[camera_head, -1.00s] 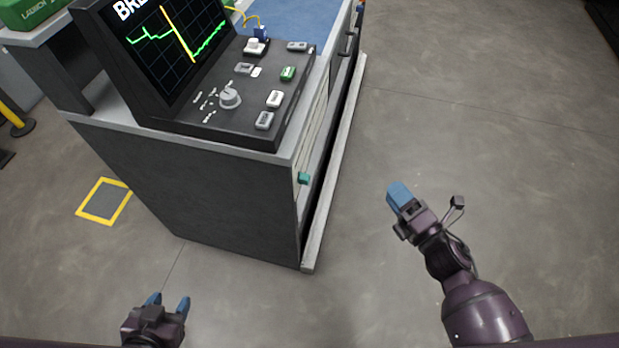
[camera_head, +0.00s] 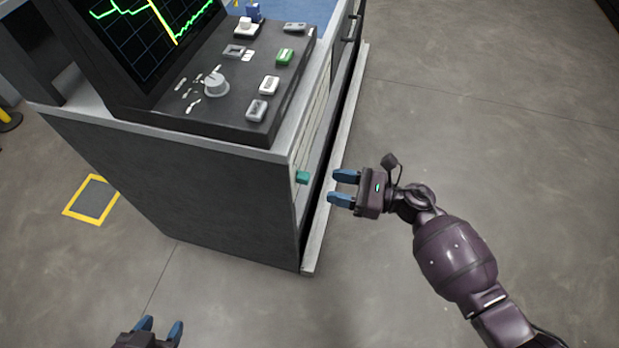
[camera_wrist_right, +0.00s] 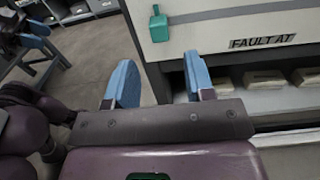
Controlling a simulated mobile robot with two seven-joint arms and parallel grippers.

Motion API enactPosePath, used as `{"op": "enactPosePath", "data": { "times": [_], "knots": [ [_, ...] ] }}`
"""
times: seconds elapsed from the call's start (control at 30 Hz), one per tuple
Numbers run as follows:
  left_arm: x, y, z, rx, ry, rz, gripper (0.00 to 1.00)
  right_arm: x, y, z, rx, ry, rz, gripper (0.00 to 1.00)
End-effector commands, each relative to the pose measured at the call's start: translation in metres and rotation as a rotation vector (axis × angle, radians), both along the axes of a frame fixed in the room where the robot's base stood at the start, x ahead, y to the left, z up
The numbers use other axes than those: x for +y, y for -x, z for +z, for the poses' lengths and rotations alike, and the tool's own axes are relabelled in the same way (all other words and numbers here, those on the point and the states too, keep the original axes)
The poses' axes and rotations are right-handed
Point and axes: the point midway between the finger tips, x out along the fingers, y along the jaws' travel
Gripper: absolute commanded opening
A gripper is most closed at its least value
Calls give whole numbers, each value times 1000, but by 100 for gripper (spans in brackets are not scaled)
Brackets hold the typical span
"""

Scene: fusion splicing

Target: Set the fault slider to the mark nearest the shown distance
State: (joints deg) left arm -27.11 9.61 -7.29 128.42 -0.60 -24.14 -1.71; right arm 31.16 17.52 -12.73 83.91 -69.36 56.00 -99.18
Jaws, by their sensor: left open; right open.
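The fault slider is a small teal knob (camera_head: 302,177) on the side face of the bench, near its front corner. In the right wrist view the teal knob (camera_wrist_right: 158,25) sits on a pale strip, left of a "FAULT AT" label (camera_wrist_right: 262,41). My right gripper (camera_head: 344,187) is open and empty, just right of the knob and apart from it, its blue fingers pointing at the bench. My left gripper (camera_head: 163,329) is open and empty at the bottom edge, away from the bench. The display (camera_head: 150,30) shows a green trace with a yellow line; no distance is readable.
The sloped console (camera_head: 225,80) carries a grey dial (camera_head: 215,82) and several buttons. A light ledge (camera_head: 335,185) runs along the bench's lower side. The floor right of the bench is clear. Boxes (camera_wrist_right: 265,80) sit on a shelf below the label.

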Motion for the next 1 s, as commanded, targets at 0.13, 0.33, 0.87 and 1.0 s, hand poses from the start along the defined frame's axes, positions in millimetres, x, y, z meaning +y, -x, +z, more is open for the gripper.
{"op": "enactPosePath", "data": {
  "times": [0.13,0.33,0.87,1.0],
  "knots": [
    [0,1,-1,3,-1,-2,50,27,-7,-1,3,-4,0,49],
    [0,1,-1,2,-3,-3,50,52,-14,-1,4,-2,-1,49],
    [-1,0,1,-3,-4,-6,50,65,-17,0,3,-1,-2,46],
    [-1,0,-1,-1,-4,-6,50,65,-17,-1,3,-1,-2,24]
  ]
}}
